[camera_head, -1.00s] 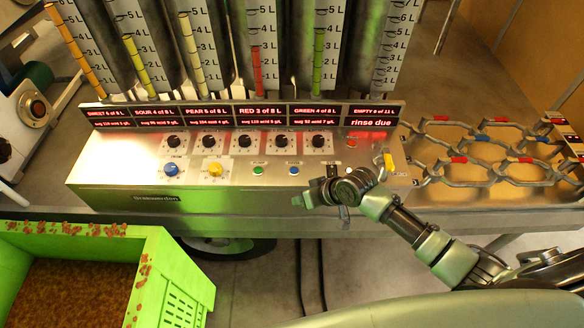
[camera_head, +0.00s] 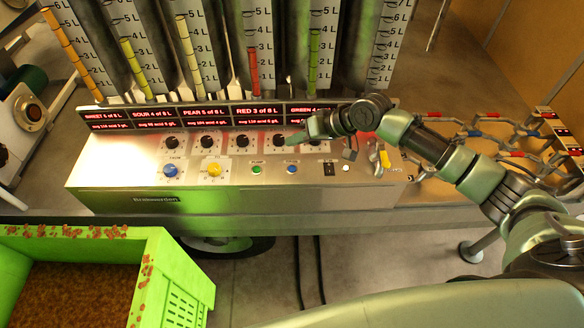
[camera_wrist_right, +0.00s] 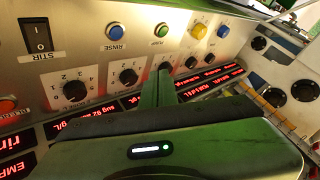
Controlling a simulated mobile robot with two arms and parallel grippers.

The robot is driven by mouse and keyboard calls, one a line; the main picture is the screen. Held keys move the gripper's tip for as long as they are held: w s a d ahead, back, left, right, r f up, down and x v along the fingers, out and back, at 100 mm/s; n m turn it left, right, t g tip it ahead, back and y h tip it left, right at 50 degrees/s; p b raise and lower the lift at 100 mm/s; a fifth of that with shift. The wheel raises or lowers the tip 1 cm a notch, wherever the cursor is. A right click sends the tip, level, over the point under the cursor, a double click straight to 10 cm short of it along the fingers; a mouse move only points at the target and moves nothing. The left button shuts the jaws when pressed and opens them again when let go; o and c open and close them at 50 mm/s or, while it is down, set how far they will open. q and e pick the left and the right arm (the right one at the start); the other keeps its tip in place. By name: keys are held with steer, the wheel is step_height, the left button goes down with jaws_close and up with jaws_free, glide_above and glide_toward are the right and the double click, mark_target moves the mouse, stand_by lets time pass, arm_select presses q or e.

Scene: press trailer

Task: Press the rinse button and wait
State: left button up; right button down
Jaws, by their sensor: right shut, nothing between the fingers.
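The blue rinse button (camera_head: 292,169) sits on the front of the steel panel, right of a green button (camera_head: 257,169). In the right wrist view the blue button (camera_wrist_right: 115,32), labelled RINSE, is unobstructed and looks unpressed. My right gripper (camera_head: 292,138) is shut and empty. It is over the row of black knobs, farther back than the rinse button and apart from it. In the right wrist view its closed fingertips (camera_wrist_right: 164,70) point at a black knob; I cannot tell whether they touch. My left gripper is out of view.
Red displays (camera_head: 205,115) and tall level tubes stand behind the knobs. A green crate (camera_head: 160,270) stands at the front left.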

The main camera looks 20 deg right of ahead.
steer(key=b, duration=0.7)
glide_above(295, 170)
step_height(295, 170, down, 7)
steer(key=shift+f, duration=0.1)
steer(key=shift+f+b, duration=0.4)
steer(key=shift+f, duration=0.4)
steer(key=shift+f, duration=0.15)
stand_by(0.9)
steer(key=shift+f, duration=0.25)
steer(key=shift+f, duration=0.45)
stand_by(0.5)
steer(key=shift+r, duration=0.1)
steer(key=shift+r+p, duration=0.7)
step_height(295, 170, up, 5)
steer(key=p, duration=0.4)
steer(key=shift+p, duration=0.4)
